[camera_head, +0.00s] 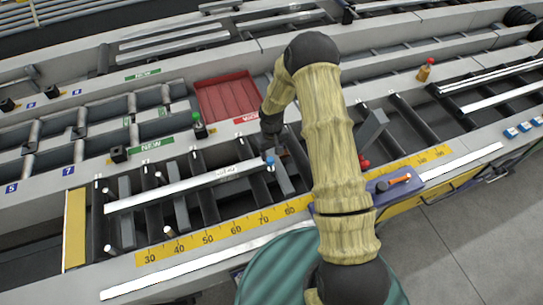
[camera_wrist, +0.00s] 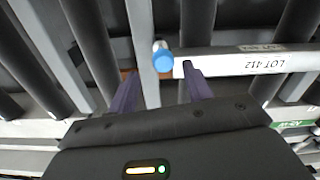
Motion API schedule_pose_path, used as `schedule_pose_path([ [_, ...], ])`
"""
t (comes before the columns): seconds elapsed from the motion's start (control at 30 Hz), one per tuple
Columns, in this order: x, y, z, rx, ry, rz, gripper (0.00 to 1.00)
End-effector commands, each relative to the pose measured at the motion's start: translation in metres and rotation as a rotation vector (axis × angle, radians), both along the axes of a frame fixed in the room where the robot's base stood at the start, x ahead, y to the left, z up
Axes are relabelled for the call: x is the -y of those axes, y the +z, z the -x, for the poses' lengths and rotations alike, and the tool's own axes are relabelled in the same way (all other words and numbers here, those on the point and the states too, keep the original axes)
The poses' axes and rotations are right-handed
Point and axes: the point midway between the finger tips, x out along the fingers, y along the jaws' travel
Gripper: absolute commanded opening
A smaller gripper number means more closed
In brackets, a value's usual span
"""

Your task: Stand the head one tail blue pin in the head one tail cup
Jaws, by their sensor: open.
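The blue pin, with a round blue top (camera_wrist: 163,62), shows in the wrist view at the end of a white bar (camera_wrist: 255,60) marked LOT 412. Its blue top also shows in the head view (camera_head: 270,161), at the bar's right end. My gripper (camera_wrist: 160,70) is open, its two purple fingers on either side of the blue top in the picture. I cannot tell whether they are level with it or touching it. In the head view my gripper (camera_head: 272,132) is dark and partly hidden behind my arm. I cannot make out which cup is the head one tail cup.
Dark rollers and grey slats fill the runout table. A yellow scale (camera_head: 222,229) runs along the near edge. An orange-handled tool lies on a blue block (camera_head: 408,186).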

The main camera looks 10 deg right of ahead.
Motion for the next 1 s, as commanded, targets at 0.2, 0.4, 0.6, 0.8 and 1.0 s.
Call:
schedule_pose_path([
  [0.2,0.000,0.032,-0.001,0.004,-0.001,0.000,0.50],
  [0.4,0.000,0.066,-0.001,0.005,0.000,-0.001,0.50],
  [0.6,0.000,0.090,-0.001,0.003,-0.001,-0.001,0.50],
  [0.8,0.000,0.096,0.000,0.000,0.001,-0.001,0.50],
  [1.0,0.000,0.096,0.000,0.000,0.001,-0.001,0.50],
])
